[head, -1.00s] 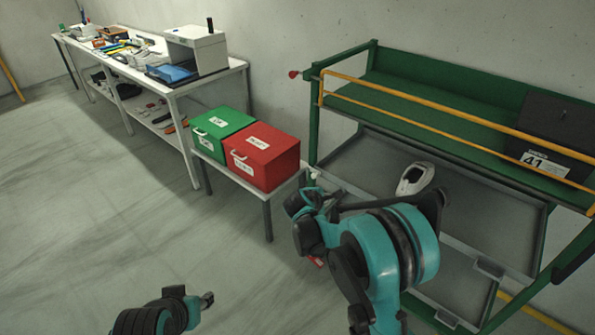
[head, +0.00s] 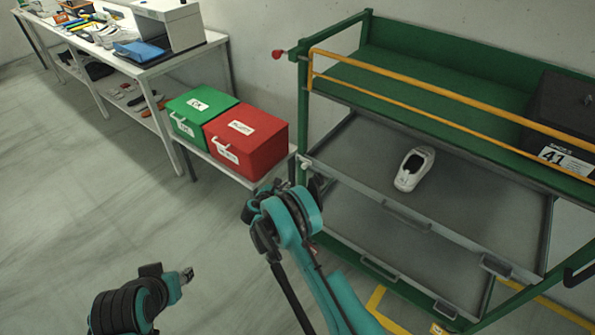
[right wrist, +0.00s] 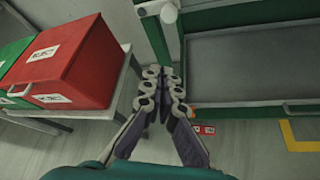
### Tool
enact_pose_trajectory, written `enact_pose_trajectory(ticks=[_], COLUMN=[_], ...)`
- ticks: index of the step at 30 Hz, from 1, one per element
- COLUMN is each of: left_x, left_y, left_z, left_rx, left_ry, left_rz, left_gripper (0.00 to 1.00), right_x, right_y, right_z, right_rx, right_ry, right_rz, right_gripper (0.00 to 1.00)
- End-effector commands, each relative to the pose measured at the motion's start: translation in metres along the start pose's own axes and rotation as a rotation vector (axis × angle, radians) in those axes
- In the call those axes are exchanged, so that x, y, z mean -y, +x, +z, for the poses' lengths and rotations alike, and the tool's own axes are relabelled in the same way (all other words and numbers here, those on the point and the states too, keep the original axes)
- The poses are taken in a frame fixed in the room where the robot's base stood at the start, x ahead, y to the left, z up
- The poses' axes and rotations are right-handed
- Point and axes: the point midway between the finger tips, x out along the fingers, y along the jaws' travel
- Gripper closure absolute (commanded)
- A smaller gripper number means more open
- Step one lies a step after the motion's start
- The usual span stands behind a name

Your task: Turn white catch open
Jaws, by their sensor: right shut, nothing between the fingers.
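The white catch (head: 304,164) is a small pale knob on the left post of the green rack (head: 303,120). It also shows at the top of the right wrist view (right wrist: 169,13), just beyond my fingertips and apart from them. My right gripper (head: 312,187) is just below the catch in the head view, partly hidden by its own wrist. In the right wrist view its fingers (right wrist: 163,76) are shut with nothing between them. My left gripper (head: 187,275) is low at the left over bare floor; its finger opening is too small to tell.
A red catch (head: 278,54) sticks out higher on the same post. A white shoe (head: 414,168) lies on the grey tray (head: 365,150). A red box (head: 247,137) and a green box (head: 198,112) stand on a low table left of the rack. A dark box (head: 563,115) is on the top shelf.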

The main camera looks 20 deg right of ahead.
Motion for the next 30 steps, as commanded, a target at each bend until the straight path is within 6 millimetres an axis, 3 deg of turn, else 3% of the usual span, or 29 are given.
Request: enact_pose_trajectory(ticks=[8, 20, 30], left_x=[0.0, 0.0, 0.0], left_y=[0.005, 0.03, 0.038], left_z=[0.004, 0.022, 0.027], left_rx=[0.0, 0.0, 0.0], left_ry=[0.0, 0.0, 0.0], left_rz=[0.0, 0.0, 0.0], left_gripper=[0.6, 0.6, 0.6], right_x=[0.001, 0.002, 0.0], right_y=[0.017, 0.101, 0.089], right_z=[-0.001, -0.003, 0.034], right_rx=[-0.001, 0.0, -0.001], right_ry=[0.003, 0.004, 0.002], right_rz=[-0.001, -0.002, 0.0], right_gripper=[1.0, 1.0, 1.0])
